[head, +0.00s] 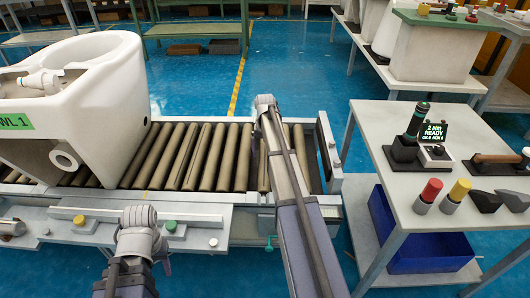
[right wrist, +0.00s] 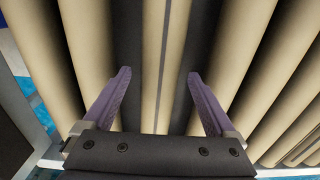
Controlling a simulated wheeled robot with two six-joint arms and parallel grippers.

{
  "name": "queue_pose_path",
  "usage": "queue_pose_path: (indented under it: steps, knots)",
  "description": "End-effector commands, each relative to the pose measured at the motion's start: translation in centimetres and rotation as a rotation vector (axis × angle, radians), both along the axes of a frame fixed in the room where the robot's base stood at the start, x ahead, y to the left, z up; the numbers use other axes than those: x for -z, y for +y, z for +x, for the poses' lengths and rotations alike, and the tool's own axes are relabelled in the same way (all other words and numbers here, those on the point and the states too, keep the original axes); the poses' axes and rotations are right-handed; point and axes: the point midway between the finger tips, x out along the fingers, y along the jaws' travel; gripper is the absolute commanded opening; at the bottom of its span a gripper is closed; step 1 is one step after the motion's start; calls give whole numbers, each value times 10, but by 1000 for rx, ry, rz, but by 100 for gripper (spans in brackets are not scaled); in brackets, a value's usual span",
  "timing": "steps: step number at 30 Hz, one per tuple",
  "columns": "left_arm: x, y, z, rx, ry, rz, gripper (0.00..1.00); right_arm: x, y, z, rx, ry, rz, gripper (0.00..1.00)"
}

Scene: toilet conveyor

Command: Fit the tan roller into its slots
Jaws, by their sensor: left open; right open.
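Tan rollers (head: 207,157) lie side by side across the conveyor bed. In the right wrist view, one tan roller (right wrist: 152,90), with a thin grey line along it, lies between dark gaps. My right gripper (right wrist: 159,73) is open, its two fingers apart on either side of that roller. The frames do not show whether they touch it. In the head view my right arm reaches over the right end of the conveyor and hides some rollers and its own fingertips. My left gripper (head: 138,218) is open at the conveyor's near edge, its fingers mostly hidden. I cannot see the roller's end slots.
A white toilet (head: 104,85) stands on the left part of the rollers. The near rail (head: 200,222) carries coloured buttons. A grey table (head: 420,190) on the right holds tools, with a blue bin (head: 425,245) beneath.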

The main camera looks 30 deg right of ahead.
Motion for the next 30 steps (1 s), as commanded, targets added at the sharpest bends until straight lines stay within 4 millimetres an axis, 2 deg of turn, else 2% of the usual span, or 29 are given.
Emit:
queue_pose_path:
  steps: [5,11,17,30]
  knots:
    - [-2,0,0,0,0,0,50,-2,0,0,0,0,0,91]
    - [-15,0,0,-2,0,1,50,-14,0,0,0,0,0,91]
    - [-39,1,0,-6,0,5,50,-39,0,0,0,0,0,91]
    - [-105,0,-1,-12,3,-1,50,-105,0,0,0,0,0,91]
